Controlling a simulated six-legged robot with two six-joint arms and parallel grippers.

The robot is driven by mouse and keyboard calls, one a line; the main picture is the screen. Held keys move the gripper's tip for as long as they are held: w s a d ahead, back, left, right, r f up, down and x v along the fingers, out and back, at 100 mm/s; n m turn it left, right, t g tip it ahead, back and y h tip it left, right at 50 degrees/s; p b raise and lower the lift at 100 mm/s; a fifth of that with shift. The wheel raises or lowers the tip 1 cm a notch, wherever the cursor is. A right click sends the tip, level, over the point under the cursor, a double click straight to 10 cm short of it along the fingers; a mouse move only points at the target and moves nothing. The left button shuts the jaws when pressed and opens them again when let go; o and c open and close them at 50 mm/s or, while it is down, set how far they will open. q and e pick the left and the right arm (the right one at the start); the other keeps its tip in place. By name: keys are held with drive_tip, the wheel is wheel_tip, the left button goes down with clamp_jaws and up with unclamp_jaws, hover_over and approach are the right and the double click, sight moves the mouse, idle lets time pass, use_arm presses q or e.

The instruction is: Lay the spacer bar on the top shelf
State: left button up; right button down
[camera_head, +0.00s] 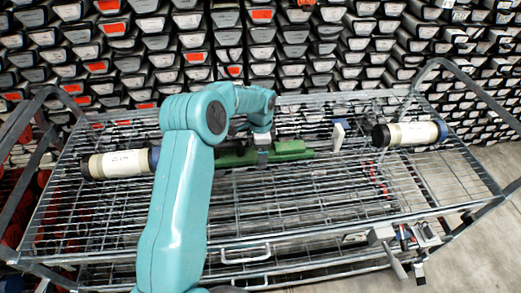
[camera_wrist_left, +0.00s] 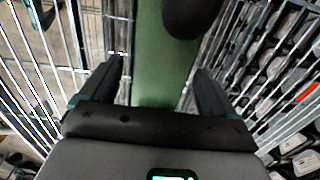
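The green spacer bar (camera_head: 291,148) lies lengthwise along the wire-mesh top shelf (camera_head: 300,199), or very close above it, near the middle of the back half. My left gripper (camera_head: 262,156) is over the bar's middle, pointing down. In the left wrist view the bar (camera_wrist_left: 160,75) runs between the two dark fingers of the gripper (camera_wrist_left: 160,70). A strip of mesh shows between the left finger and the bar, and the right finger is close to its edge. A dark rounded shape covers part of the bar there. My right gripper is not in view.
A white cylindrical core liner (camera_head: 120,164) lies on the shelf's left side, another (camera_head: 413,134) on its right. A small white upright piece (camera_head: 338,135) stands just right of the bar. Metal end rails (camera_head: 470,88) flank the shelf. Stacked trays (camera_head: 290,52) fill the background.

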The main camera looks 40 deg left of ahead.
use_arm(q)
drive_tip(key=shift+r, duration=0.1)
wheel_tip(320, 180, up, 12)
idle(0.4)
drive_tip(key=shift+s, duration=0.1)
idle(0.5)
